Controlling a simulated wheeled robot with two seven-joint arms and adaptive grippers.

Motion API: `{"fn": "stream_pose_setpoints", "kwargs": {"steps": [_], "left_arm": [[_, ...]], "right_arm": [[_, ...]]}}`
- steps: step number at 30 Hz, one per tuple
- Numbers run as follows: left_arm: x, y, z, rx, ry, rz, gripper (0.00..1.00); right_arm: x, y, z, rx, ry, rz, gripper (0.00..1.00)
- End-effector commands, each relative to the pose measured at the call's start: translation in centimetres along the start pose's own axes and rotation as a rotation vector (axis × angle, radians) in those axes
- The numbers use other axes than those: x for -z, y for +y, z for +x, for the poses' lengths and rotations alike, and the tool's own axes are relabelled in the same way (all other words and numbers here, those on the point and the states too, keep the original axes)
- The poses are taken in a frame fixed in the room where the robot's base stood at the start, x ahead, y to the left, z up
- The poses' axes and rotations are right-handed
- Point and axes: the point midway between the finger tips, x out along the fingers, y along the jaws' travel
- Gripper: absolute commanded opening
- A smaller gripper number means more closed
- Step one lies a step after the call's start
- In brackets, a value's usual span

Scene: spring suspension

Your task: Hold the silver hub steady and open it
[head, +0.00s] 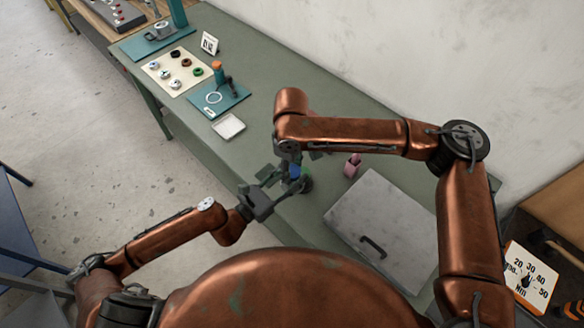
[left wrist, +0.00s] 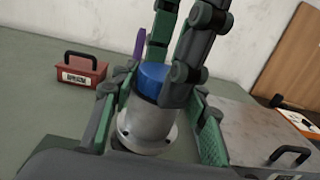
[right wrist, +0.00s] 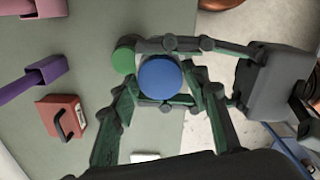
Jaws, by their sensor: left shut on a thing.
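The silver hub (left wrist: 148,125) stands upright on its flanged base on the bench, with a blue round top (left wrist: 152,80). My left gripper (head: 276,182) is shut on the hub's body, one finger on each side in the left wrist view. My right gripper (right wrist: 160,88) comes down from above. Its fingers stand open on both sides of the blue top (right wrist: 160,78), very close to it. Whether they touch it I cannot tell. In the head view the hub is mostly hidden by the grippers; a bit of blue (head: 295,171) shows.
A red box with a black handle (left wrist: 81,73), a purple piece (right wrist: 32,82) and a pink piece (head: 352,165) are nearby. A grey plate with a handle (head: 382,229) lies right. A white tray (head: 228,126) lies left.

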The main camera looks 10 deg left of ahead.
Motion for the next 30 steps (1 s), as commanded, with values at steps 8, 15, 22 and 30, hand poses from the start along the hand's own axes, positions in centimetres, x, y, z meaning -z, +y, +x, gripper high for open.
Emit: {"fn": "stream_pose_setpoints", "kwargs": {"steps": [8,15,22,30], "left_arm": [[-0.1,0.0,0.0,0.001,-0.003,0.001,0.0],[-0.1,0.0,0.0,0.001,-0.003,0.001,0.0],[-0.2,0.0,0.0,0.001,-0.003,0.001,0.0],[-0.2,0.0,0.0,0.001,-0.003,0.001,0.0]], "right_arm": [[0.0,0.0,0.0,0.0,0.0,0.001,0.54],[0.0,0.0,-0.6,-0.001,0.001,0.001,0.54],[0.0,0.0,-3.5,-0.001,0.001,0.002,0.54],[0.0,0.1,-5.6,-0.001,0.001,0.076,0.51]]}}
